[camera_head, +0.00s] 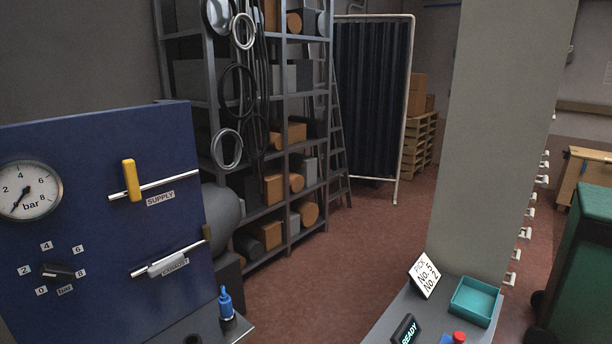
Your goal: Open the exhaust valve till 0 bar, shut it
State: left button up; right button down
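The blue valve panel (100,135) stands at the left. Its round gauge (27,190) has its needle pointing to the lower left, at or near the low end of the bar scale. The yellow supply handle (131,180) stands upright, across its pipe. The pale grey exhaust handle (165,266) lies roughly along the lower pipe and partly covers the EXHAUST label. A dark knob (64,271) with a 0 to 8 bar scale sits below the gauge; its exact setting is unclear. Neither of my grippers shows in the head view.
A blue-topped fitting (226,303) stands on a grey ledge by the panel. At the lower right are a teal tray (475,300), a PICK card (425,275), a READY display (405,331) and a red button (459,337). A loaded shelf rack (284,130) stands behind; open floor lies between.

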aim_at(153, 270)
jog(key=u, duration=1.05)
